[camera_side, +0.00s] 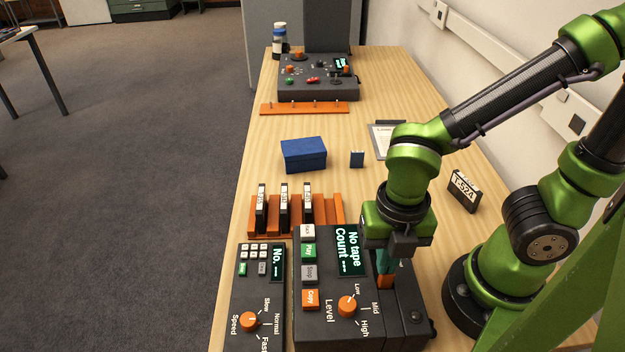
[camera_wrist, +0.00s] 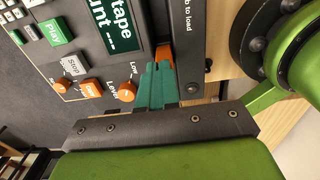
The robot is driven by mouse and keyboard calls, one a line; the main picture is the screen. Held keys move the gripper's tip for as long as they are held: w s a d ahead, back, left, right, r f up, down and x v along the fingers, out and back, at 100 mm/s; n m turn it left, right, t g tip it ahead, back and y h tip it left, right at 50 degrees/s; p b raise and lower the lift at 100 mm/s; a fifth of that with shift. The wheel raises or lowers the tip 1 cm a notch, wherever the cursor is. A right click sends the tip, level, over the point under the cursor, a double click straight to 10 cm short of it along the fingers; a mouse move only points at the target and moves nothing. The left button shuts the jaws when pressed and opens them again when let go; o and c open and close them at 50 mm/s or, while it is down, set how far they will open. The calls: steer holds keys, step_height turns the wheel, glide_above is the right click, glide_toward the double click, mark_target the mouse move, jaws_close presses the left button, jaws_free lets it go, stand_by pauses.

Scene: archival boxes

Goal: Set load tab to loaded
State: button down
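The tape deck (camera_side: 325,325) stands at the front of the table. Its screen (camera_side: 349,251) reads "No tape" and "Count" with dashes. The orange load tab (camera_side: 385,281) is on the deck's right part, just below my gripper (camera_side: 384,268). In the wrist view the tab (camera_wrist: 165,50) shows just beyond the teal fingertips (camera_wrist: 160,70), beside a dark panel whose partly hidden label ends in "b to load" (camera_wrist: 187,18). The fingers look closed together. I cannot tell whether they touch the tab; the fingers partly hide it.
An orange rack (camera_side: 328,212) with three dark cassettes stands behind the deck. A keypad unit (camera_side: 258,310) adjoins it on the left. A cassette marked T-52A (camera_side: 464,191) lies to the right. A blue box (camera_side: 304,155) and another control unit (camera_side: 318,82) stand farther back.

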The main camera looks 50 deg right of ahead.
step_height(320, 180, up, 14)
stand_by(0.4)
steer(key=w+d+m+t+y, duration=0.1)
steer(key=w+d+m+t, duration=0.2)
steer(key=m, duration=1.2)
steer(key=w+d+m+t, duration=0.4)
steer(key=d+m, duration=0.3)
steer(key=m, duration=0.9)
steer(key=shift+w+d+y, duration=0.15)
steer(key=shift+w+y, duration=0.2)
steer(key=shift+y, duration=0.05)
steer(key=c, duration=1.8)
jaws_free()
steer(key=shift+c, duration=0.2)
